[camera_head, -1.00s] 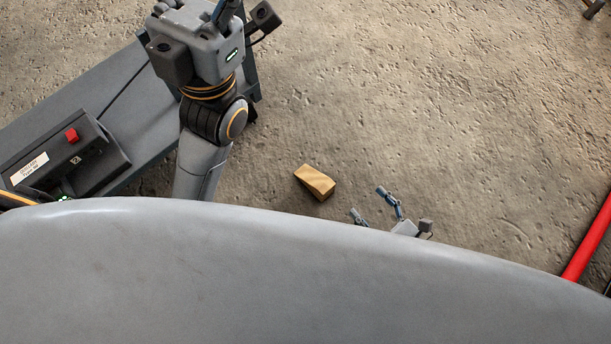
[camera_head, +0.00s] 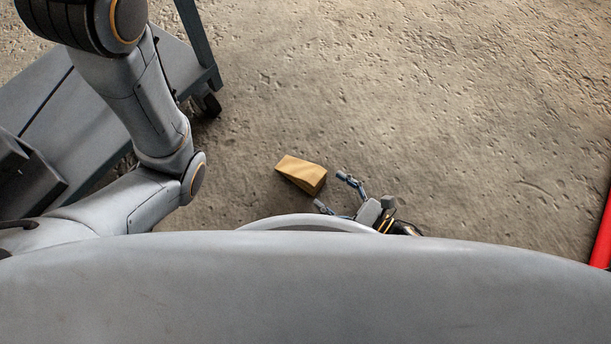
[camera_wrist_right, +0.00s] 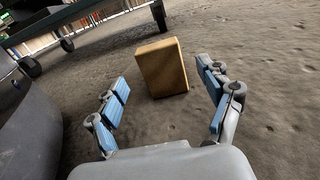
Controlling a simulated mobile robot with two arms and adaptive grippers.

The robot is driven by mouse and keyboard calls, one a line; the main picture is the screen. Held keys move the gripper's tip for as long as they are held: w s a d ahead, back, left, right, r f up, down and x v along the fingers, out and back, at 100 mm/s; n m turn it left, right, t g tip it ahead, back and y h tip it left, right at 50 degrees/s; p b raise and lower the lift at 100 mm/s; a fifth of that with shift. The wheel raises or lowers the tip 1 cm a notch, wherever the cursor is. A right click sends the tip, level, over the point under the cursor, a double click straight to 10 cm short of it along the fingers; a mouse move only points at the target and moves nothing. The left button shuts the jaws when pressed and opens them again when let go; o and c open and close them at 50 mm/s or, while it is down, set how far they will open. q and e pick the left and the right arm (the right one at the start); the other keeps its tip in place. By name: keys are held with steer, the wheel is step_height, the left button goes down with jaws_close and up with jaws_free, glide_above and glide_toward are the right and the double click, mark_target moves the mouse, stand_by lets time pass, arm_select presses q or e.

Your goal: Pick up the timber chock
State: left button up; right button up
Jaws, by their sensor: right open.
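The timber chock (camera_head: 302,173) is a yellow-brown wooden block lying on the concrete floor, near the middle of the head view. My right gripper (camera_head: 332,191) is open and empty, just to the lower right of the chock, with its fingers pointing toward it. In the right wrist view the chock (camera_wrist_right: 162,68) stands ahead, between and beyond the two blue-padded fingers of the right gripper (camera_wrist_right: 168,92); they look apart from it. My left arm crosses the left of the head view, but its gripper is out of the picture.
A grey wheeled cart (camera_head: 95,120) stands at the left, with a dark box (camera_head: 22,178) on it. A red bar (camera_head: 602,235) shows at the right edge. The concrete floor around the chock is clear.

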mark_target(306, 170)
steer(key=x, duration=0.3)
steer(key=shift+b, duration=0.35)
steer(key=b+x, duration=0.3)
steer(key=x, duration=0.1)
steer(key=shift+w+r, duration=0.1)
steer(key=shift+w+a+r, duration=0.1)
steer(key=shift+w+a, duration=0.2)
steer(key=shift+a, duration=0.1)
steer(key=c, duration=1.3)
steer(key=shift+r, duration=0.1)
steer(key=shift+c, duration=0.6)
steer(key=shift+r, duration=0.15)
